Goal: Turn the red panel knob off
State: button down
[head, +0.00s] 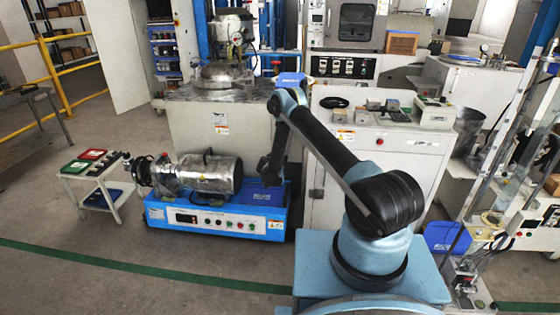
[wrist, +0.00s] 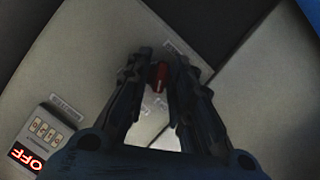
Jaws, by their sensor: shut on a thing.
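The red panel knob (wrist: 159,76) shows in the wrist view, on a pale grey panel (wrist: 95,65). My gripper (wrist: 157,68) has its two dark fingers on either side of the knob and is shut on it. Small labels sit around the knob, too blurred to read. A box with a lit red OFF sign (wrist: 26,157) is on the panel at lower left. In the head view my gripper (head: 270,170) reaches down between the grey cabinet and the blue-based machine. The knob is hidden there.
The blue-based machine (head: 215,222) with a metal cylinder (head: 210,175) stands close left of my gripper. A white cabinet (head: 375,170) with several items on top is to its right. A small cart (head: 95,180) stands farther left. The floor in front is clear.

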dwell(0.3)
jog(key=c, duration=1.7)
grip_release()
jog(key=shift+f, duration=0.15)
jog(key=shift+s, duration=0.1)
jog(key=v, duration=0.7)
jog(key=shift+s, duration=0.2)
